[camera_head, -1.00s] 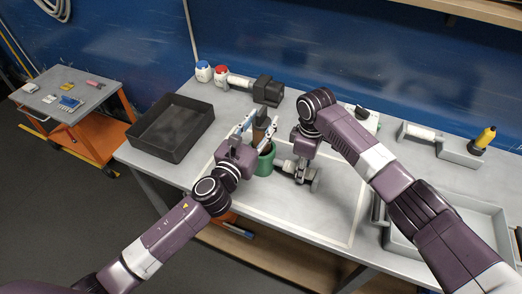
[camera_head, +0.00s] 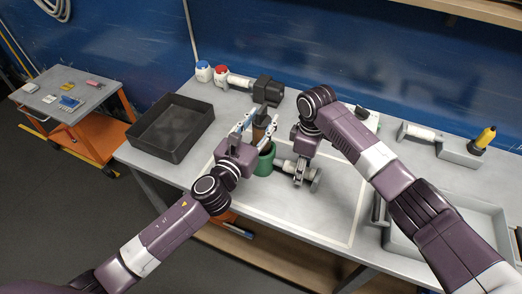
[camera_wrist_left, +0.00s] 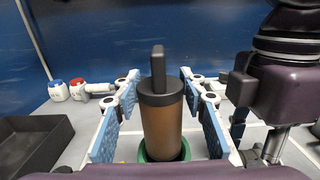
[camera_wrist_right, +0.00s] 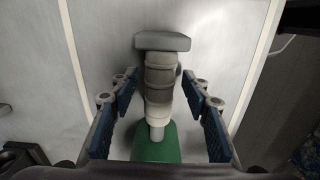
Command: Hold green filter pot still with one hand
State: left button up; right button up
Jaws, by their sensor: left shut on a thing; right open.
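A grey side fitting with a flat end (camera_wrist_right: 160,85) sticks out of the pot. My right gripper (camera_wrist_right: 160,100) is open, with a finger on each side of the fitting and visible gaps. In the head view my right gripper (camera_head: 301,172) is just right of the pot.
A black empty tray (camera_head: 172,128) lies to the left. Blue-capped (camera_head: 204,71) and red-capped (camera_head: 221,74) jars and a dark device (camera_head: 268,91) stand behind. A grey tray (camera_head: 455,244) is at the right.

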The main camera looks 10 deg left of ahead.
notch_tip(320, 180, up, 11)
jog(key=shift+r, duration=0.15)
pick_arm(q)
jog(key=shift+r, duration=0.15)
dwell(0.5)
